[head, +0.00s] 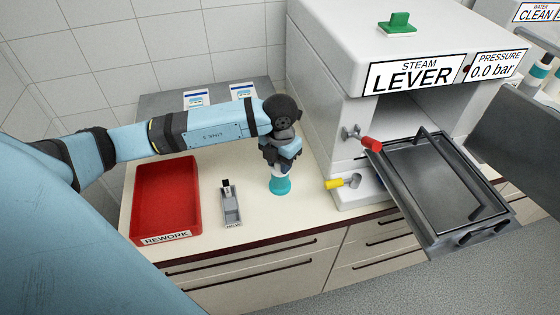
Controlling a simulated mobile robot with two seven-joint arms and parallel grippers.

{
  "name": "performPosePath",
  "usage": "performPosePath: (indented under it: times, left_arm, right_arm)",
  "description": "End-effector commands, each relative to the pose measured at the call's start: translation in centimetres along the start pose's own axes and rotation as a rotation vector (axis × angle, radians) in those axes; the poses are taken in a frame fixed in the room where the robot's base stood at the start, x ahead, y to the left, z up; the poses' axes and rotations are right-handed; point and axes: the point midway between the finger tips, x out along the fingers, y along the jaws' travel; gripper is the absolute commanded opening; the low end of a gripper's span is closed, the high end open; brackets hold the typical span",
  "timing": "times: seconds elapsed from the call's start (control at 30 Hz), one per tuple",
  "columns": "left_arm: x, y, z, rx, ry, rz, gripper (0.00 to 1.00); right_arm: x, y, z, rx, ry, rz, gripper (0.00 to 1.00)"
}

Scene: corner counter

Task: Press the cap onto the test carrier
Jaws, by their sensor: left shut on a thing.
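My left gripper (281,158) points down over the counter, shut at the top of a small upright piece with a white upper part and a wider teal base (280,186). I take this piece as the test carrier, standing on the counter. The cap is hidden by the fingers, so I cannot tell whether it is seated. My right gripper is not in view.
A red REWORK tray (145,205) and a narrow grey NEW holder (232,217) with a small item stand left of it. The steam chamber (335,85) is at right, with red (371,144) and yellow (334,184) handles. A metal tray (427,237) juts out in front.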

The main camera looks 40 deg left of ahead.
Motion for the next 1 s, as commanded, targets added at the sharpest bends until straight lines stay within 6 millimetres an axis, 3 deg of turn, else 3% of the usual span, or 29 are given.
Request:
performPosePath:
  times: [0.17,0.2,0.3,0.33,0.53,0.63,1.0]
  left_arm:
    - [-0.01,0.00,0.00,0.000,0.000,0.000,0.06]
    - [-0.01,0.00,-0.01,0.000,0.000,0.000,0.33]
    - [-0.01,0.00,-0.01,0.000,0.000,0.000,0.56]
    - [0.00,0.00,-0.01,0.000,0.000,0.000,0.61]
    - [0.00,-0.01,-0.01,0.000,0.000,0.000,0.63]
    - [0.00,-0.01,-0.01,0.000,0.001,0.000,0.86]
    - [-0.27,-0.01,0.00,0.000,0.000,0.000,0.86]
  right_arm:
    - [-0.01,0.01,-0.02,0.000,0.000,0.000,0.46]
    - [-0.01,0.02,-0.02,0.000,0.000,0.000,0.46]
    - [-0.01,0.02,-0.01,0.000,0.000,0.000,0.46]
    - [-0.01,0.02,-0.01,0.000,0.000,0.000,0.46]
    - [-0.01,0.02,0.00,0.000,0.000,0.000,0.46]
    - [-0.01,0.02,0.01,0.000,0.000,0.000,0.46]
    - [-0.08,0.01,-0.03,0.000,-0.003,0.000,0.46]
